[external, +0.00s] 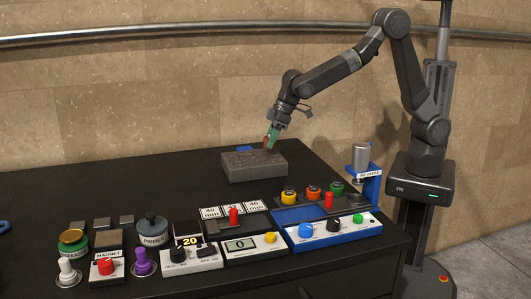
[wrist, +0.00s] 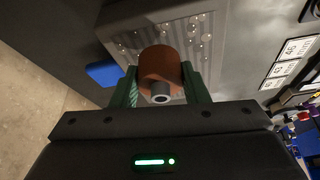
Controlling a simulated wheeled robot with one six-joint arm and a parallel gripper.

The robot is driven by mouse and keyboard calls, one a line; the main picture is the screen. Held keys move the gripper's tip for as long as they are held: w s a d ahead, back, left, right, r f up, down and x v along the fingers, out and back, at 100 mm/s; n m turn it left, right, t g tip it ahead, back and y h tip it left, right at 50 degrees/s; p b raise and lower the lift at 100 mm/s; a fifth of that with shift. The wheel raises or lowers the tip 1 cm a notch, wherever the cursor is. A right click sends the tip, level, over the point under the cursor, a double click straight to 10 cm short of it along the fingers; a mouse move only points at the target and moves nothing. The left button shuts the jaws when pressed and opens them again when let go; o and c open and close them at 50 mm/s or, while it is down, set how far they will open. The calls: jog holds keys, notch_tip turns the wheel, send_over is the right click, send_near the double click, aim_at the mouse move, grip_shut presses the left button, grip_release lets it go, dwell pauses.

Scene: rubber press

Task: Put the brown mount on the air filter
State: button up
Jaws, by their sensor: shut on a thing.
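The brown mount (wrist: 159,68) is a short reddish-brown cylinder with a grey metal stud, held between the green fingers of my gripper (wrist: 160,90) in the wrist view. In the external view my gripper (external: 271,138) is over a grey block (external: 254,166) on the black table, with a little of the brown mount (external: 266,139) showing at the fingers. In the wrist view the block's top (wrist: 125,35) shows a paler panel with several small shiny spots behind the mount. I cannot tell whether the mount touches the block. I see no label naming the air filter.
A blue object (wrist: 104,74) lies beside the block in the wrist view. A blue press stand (external: 364,185) with a metal cylinder is at the right. Control panels (external: 333,230), number cards (external: 210,212) and jars (external: 153,229) line the front. The table's back left (external: 120,185) is clear.

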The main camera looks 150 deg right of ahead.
jog(key=shift+f, duration=1.25)
jog(key=shift+f, duration=0.15)
jog(key=o, duration=1.1)
jog(key=shift+c, duration=0.2)
jog(key=shift+r, duration=0.3)
jog(key=b+v, duration=0.1)
jog(key=v, duration=1)
jog(key=shift+r, duration=0.35)
jog(key=shift+f, duration=0.1)
